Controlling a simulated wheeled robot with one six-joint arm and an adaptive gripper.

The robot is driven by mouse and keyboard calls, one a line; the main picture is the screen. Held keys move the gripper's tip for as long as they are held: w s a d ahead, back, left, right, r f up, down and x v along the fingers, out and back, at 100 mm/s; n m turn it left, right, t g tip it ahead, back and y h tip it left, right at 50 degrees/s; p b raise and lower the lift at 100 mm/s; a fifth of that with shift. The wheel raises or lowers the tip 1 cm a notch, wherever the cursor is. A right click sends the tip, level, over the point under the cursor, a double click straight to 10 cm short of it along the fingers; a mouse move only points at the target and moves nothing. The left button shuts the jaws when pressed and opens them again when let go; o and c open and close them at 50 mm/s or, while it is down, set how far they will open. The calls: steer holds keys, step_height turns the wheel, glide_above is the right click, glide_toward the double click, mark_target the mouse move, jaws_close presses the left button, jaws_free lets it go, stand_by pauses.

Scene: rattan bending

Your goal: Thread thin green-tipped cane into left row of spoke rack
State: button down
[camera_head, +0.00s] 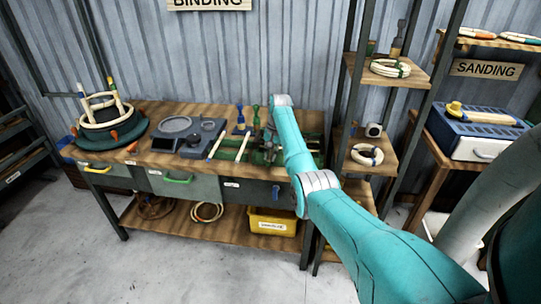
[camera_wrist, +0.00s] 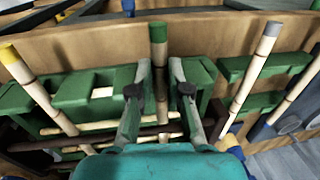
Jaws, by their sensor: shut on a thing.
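In the wrist view a green-tipped cane (camera_wrist: 158,52) stands between the two fingers of my gripper (camera_wrist: 160,72), its green end above the fingertips. The fingers are closed in on it from both sides. Its lower end is hidden or hard to make out. A green slotted rack (camera_wrist: 95,90) lies around and behind the fingers, with another green part to the right (camera_wrist: 265,65). Which row the cane lines up with, and whether it touches the rack, I cannot tell. In the head view the green rack (camera_head: 262,157) sits on the bench, partly hidden by my arm.
A yellow-tipped cane (camera_wrist: 35,85) leans at the left and a grey-tipped cane (camera_wrist: 258,75) at the right of my gripper. A wooden board (camera_wrist: 100,45) stands behind. On the bench (camera_head: 150,160) are a grey device (camera_head: 190,135) and a round basket base (camera_head: 108,125). Shelves flank the right.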

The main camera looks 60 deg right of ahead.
steer(key=shift+f, duration=0.3)
stand_by(0.5)
steer(key=c, duration=1)
jaws_free()
steer(key=shift+c, duration=0.2)
step_height(320, 180, up, 12)
steer(key=s, duration=0.1)
steer(key=shift+s+d, duration=0.35)
steer(key=shift+d, duration=0.05)
